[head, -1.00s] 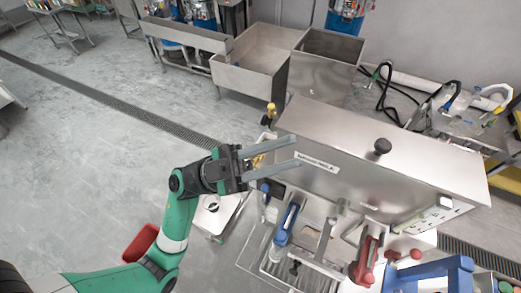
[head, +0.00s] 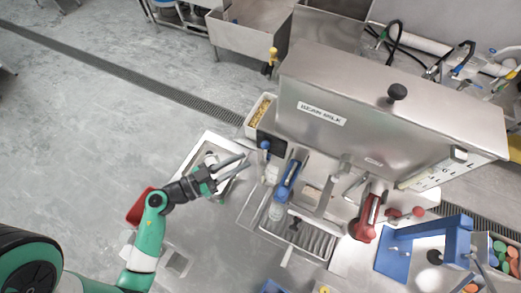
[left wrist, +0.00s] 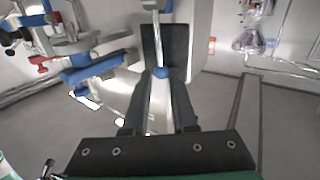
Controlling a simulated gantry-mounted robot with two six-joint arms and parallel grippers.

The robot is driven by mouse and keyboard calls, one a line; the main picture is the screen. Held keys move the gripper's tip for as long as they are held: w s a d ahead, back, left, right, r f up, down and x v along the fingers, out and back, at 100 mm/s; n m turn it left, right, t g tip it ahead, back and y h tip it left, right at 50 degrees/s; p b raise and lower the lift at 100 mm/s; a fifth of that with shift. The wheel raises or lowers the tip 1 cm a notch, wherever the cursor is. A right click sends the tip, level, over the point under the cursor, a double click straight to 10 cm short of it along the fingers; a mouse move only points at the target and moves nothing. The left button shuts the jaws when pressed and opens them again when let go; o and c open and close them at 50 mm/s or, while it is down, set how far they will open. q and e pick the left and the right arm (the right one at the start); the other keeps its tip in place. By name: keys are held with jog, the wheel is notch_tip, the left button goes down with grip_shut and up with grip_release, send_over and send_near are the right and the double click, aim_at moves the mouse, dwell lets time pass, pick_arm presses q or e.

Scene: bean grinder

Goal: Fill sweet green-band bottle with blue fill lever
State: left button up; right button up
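A blue-handled lever (head: 288,180) is on the front of the steel machine, left of a red-handled lever (head: 368,215). A small blue knob (head: 265,145) on a pale rod stands left of the blue handle. My left gripper (head: 241,166) is open and empty, its fingers pointing right toward this knob, apart from it. In the left wrist view a blue knob (left wrist: 160,72) on a pale rod shows in line with the gap between the fingers. A clear vessel (head: 276,209) seems to be under the blue lever. I cannot make out a green-band bottle. My right gripper is out of view.
The steel machine (head: 350,125) blocks the back. A drip grate (head: 305,238) lies in front of it. A blue frame (head: 430,250) and a bin of coloured discs (head: 505,255) are at right. A metal tray (head: 200,150) lies behind the gripper. The floor at left is open.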

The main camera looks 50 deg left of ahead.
aim_at(266, 152)
pick_arm(q)
jog(key=w+d, duration=0.1)
jog(key=w, duration=0.6)
grip_shut()
dwell(1.2)
